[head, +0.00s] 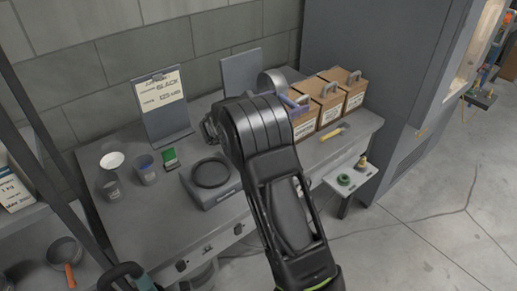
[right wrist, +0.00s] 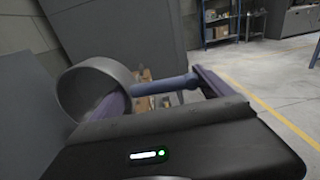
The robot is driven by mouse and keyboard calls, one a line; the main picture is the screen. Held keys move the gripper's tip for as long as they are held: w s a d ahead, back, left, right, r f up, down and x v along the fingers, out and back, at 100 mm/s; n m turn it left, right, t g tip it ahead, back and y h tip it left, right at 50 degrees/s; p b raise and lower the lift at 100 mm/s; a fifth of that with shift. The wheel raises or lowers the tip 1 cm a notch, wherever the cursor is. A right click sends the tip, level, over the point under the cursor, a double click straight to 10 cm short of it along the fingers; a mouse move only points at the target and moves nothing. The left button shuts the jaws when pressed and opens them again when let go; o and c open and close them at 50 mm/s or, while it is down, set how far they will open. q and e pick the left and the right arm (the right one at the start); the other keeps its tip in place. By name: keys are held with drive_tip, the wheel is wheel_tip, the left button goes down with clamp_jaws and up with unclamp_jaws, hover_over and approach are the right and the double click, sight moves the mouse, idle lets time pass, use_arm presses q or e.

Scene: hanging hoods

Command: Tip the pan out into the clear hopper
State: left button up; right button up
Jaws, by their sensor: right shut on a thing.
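My right gripper (right wrist: 165,88) is shut on the blue handle (right wrist: 163,86) of a grey round pan. The pan (right wrist: 97,88) shows on the left of the right wrist view, apparently tilted on its side; its contents cannot be made out. In the head view the pan's grey rim (head: 272,78) shows behind my right arm, in front of a grey upright panel. The right gripper is mostly hidden there, with a purple finger (head: 299,104) showing beside the boxes. I cannot make out a clear hopper in either view. My left gripper is not in view.
Several brown boxes (head: 331,104) stand at the bench's back right. A black-ringed scale (head: 210,174), cups (head: 146,171) and a sign (head: 161,103) are on the left. Another pan with an orange handle (head: 70,275) is lower left. A grey cabinet (head: 369,73) bounds the right.

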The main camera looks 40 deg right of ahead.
drive_tip(key=y+p, duration=0.1)
drive_tip(key=p, duration=0.1)
drive_tip(key=d+r+y+p, duration=0.1)
drive_tip(key=y+p, duration=0.1)
drive_tip(key=shift+s+d+y, duration=0.15)
drive_tip(key=shift+d+y, duration=0.1)
drive_tip(key=shift+y, duration=0.05)
drive_tip(key=shift+d, duration=0.1)
drive_tip(key=y, duration=0.2)
drive_tip(key=d+y, duration=0.1)
drive_tip(key=t+y, duration=0.1)
drive_tip(key=y, duration=0.1)
drive_tip(key=shift+d+y, duration=0.3)
